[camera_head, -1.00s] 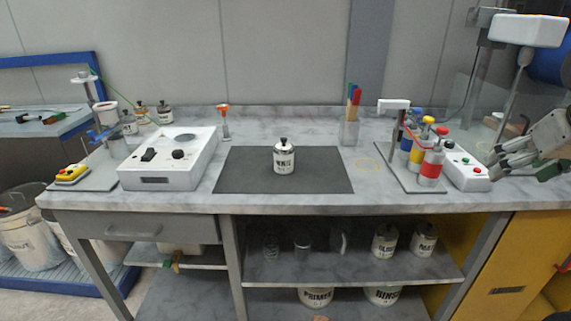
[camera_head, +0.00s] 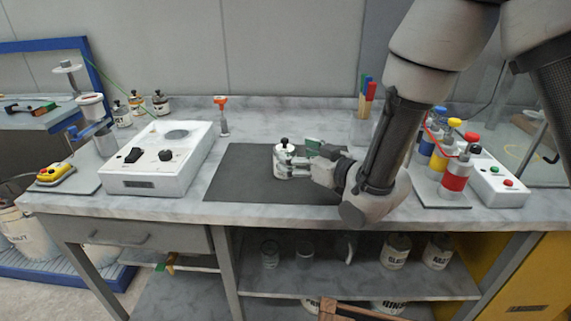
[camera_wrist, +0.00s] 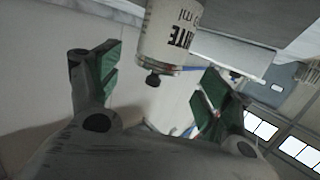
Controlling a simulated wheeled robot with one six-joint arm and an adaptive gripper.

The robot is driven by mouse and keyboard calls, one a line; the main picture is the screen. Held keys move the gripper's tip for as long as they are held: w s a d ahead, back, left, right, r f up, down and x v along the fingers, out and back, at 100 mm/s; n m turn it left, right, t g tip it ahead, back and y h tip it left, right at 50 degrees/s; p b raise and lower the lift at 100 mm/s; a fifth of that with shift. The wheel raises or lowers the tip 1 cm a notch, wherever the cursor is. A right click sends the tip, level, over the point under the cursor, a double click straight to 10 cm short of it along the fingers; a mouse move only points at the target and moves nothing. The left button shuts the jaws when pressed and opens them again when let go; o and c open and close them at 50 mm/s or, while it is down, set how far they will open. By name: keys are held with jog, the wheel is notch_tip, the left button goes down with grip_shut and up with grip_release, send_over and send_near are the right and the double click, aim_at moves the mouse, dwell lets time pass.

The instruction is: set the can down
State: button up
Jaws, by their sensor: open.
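The white can (camera_head: 283,163) with a black knob on its lid stands upright on the dark mat (camera_head: 235,183) on the bench. In the wrist view the can (camera_wrist: 168,32) appears upside down, its label partly readable as "WHITE". My gripper (camera_head: 304,160) reaches in from the right at the can's height. Its green-padded fingers are spread, one towards each side of the can. In the wrist view my gripper (camera_wrist: 158,85) is open, with gaps between the pads and the can. The can's right side is partly hidden by a finger in the head view.
A white control box (camera_head: 160,165) stands left of the mat. An orange-topped tool (camera_head: 222,115) and a holder with coloured handles (camera_head: 364,128) stand behind. Red, yellow and blue cylinders (camera_head: 455,178) stand on the right, close to my arm. The mat's left part is clear.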

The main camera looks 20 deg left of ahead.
aim_at(289, 150)
jog(key=x, duration=0.5)
jog(key=shift+w+a+r, duration=0.1)
jog(key=shift+w+r, duration=0.05)
jog(key=c, duration=1.7)
